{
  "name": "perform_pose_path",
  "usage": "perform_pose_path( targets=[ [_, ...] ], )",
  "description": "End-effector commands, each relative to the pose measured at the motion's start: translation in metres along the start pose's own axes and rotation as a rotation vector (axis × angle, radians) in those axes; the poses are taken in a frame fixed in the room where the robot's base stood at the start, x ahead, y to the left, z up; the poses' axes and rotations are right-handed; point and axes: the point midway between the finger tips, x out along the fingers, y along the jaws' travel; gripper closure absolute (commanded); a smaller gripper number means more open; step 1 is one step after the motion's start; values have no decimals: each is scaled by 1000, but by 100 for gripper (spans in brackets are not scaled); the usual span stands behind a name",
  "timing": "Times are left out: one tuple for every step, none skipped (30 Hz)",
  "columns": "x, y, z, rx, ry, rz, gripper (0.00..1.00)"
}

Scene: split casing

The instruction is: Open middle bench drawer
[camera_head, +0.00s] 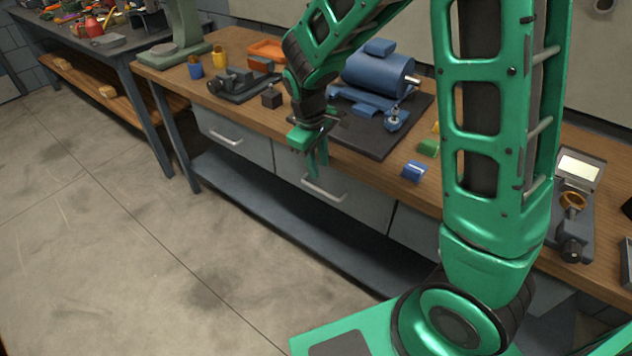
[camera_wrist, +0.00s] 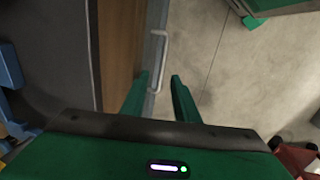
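The middle bench drawer (camera_head: 350,194) is a grey front under the wooden worktop, flush with its neighbours and shut. Its pale bar handle (camera_head: 322,191) runs along the front. My green gripper (camera_head: 317,168) points down just in front of the bench edge, above the left part of this handle. In the wrist view, the handle (camera_wrist: 160,60) lies ahead, in line with the gap between the fingers of my gripper (camera_wrist: 158,80). The fingers are apart with nothing between them. I see no contact with the handle.
The left drawer (camera_head: 235,138) is shut. A dark plate (camera_head: 375,140) with a blue motor (camera_head: 378,72) stands on the worktop (camera_head: 225,50) behind my gripper. A blue block (camera_head: 414,170) lies near the front edge. A lower shelf (camera_head: 270,210) runs underneath. The floor (camera_head: 130,220) in front is clear.

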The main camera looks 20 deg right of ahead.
Motion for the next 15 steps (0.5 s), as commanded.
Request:
perform_pose_path(
  targets=[
    [9,-3,0,-5,-4,-1,72],
    [13,-4,-1,-6,-4,-1,72],
    [21,-5,-2,-8,-4,-1,72],
    [26,-6,-2,-9,-4,-2,72],
    [32,-6,-3,-9,-3,-2,72],
    [39,-7,-2,-10,-4,-2,72],
    [44,-7,-3,-10,-3,-2,72],
    [50,-7,-3,-10,-4,-2,72],
    [56,-7,-3,-10,-3,-1,72],
    [61,-7,-3,-11,-3,-2,72],
    [65,-8,-3,-11,-3,-2,72],
    [70,-8,-3,-11,-2,-2,72],
    [74,-8,-4,-12,-2,-2,72],
    [77,-8,-4,-12,-1,-2,72],
    [81,-8,-4,-12,-1,-2,72]
  ],
)
